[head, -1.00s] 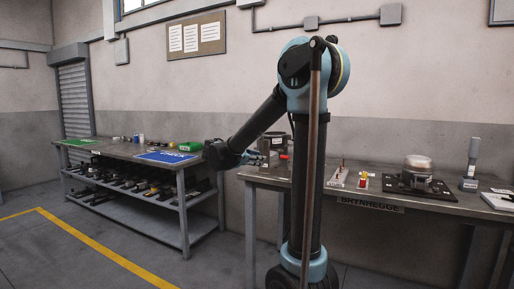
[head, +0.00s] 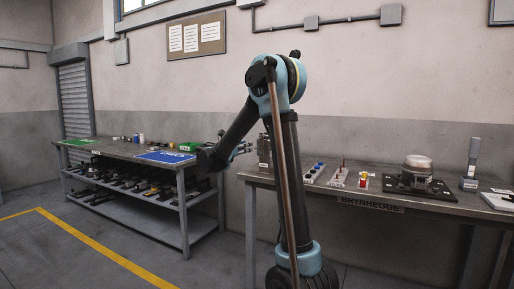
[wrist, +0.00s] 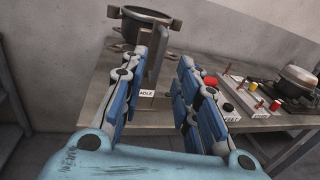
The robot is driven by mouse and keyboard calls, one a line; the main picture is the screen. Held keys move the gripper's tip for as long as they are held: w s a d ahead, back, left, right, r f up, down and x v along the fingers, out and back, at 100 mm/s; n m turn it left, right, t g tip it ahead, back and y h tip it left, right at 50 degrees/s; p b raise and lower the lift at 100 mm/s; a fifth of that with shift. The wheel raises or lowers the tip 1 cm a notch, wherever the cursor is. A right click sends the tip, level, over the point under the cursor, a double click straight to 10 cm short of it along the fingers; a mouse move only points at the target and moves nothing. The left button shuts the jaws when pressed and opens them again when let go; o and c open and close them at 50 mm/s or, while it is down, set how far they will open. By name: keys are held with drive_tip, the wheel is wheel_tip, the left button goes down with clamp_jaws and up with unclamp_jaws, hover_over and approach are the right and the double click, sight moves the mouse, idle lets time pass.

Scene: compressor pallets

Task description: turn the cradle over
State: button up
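My gripper (wrist: 165,68) is open in the wrist view, its two blue fingers spread wide with nothing held between them. A grey upright plate-like piece, which I take to be the cradle (wrist: 158,48), stands beyond and just inside the left finger, partly hidden by it. A small white label ending in "ADLE" (wrist: 147,93) is at its foot. In the head view my gripper (head: 242,148) is at the left end of the right-hand bench, close to a grey piece (head: 263,148) partly hidden by my arm. Whether they touch cannot be told.
The left bench carries a blue mat (head: 166,157).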

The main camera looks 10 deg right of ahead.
sight(258, 144)
drive_tip(key=x, duration=1)
drive_tip(key=shift+w+d, duration=0.1)
drive_tip(key=shift+d, duration=0.05)
drive_tip(key=c, duration=0.7)
drive_tip(key=shift+w, duration=0.1)
